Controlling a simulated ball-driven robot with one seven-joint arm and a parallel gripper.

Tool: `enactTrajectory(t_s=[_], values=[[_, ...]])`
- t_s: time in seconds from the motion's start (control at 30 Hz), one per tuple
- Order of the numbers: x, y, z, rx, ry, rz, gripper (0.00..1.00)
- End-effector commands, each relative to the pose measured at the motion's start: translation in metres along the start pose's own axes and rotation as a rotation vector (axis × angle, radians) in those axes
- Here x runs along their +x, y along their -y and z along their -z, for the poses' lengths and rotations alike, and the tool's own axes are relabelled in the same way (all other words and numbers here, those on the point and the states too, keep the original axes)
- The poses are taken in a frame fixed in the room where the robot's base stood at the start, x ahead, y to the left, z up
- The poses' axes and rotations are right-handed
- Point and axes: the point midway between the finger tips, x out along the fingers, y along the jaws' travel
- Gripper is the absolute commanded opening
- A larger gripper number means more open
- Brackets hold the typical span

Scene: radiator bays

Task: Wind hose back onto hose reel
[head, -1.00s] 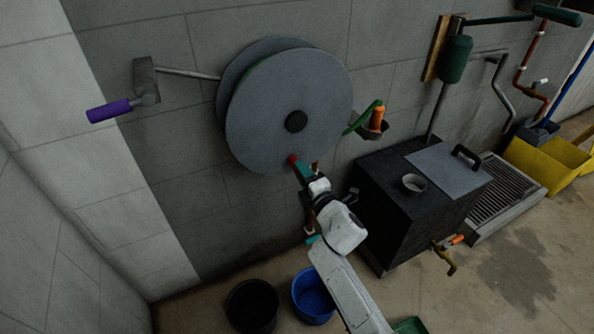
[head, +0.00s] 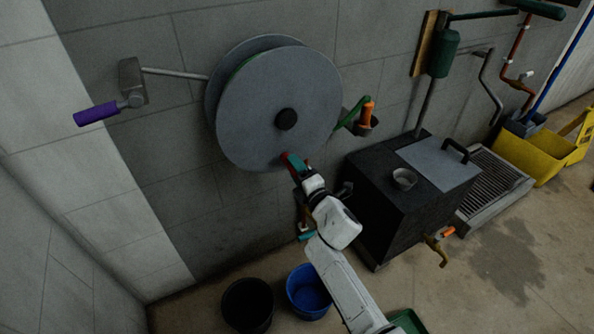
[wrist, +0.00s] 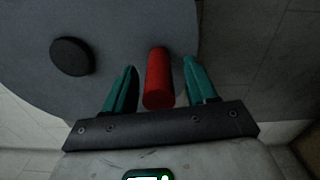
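The grey hose reel (head: 270,85) is mounted on the wall, with a dark round hub (head: 286,119). A strip of green hose (head: 236,70) shows between its two discs. More green hose (head: 352,112) leaves the reel's right side, beside an orange nozzle (head: 367,113) in a dark wall holder. A red handle (wrist: 158,78) stands out from the lower part of the front disc. My gripper (wrist: 160,85) is open, with one teal finger on each side of the red handle and a visible gap at both. In the head view my gripper (head: 293,168) is at the disc's lower edge.
A purple-handled lever (head: 97,113) sits on the wall at left. A black bucket (head: 247,305) and blue bucket (head: 308,292) stand on the floor below. A dark box (head: 390,215) with a cup (head: 404,179) is close right of my arm. A yellow bucket (head: 530,158) stands farther right.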

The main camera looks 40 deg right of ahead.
Motion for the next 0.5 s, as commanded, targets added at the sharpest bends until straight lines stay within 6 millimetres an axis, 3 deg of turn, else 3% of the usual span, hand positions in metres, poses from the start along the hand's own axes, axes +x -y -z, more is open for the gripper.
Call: enactTrajectory(t_s=[0.27, 0.5], values=[[-0.005, -0.001, 0.0, 0.0, -0.001, -0.001, 0.57], [-0.041, 0.001, 0.001, -0.001, -0.001, 0.001, 0.57]])
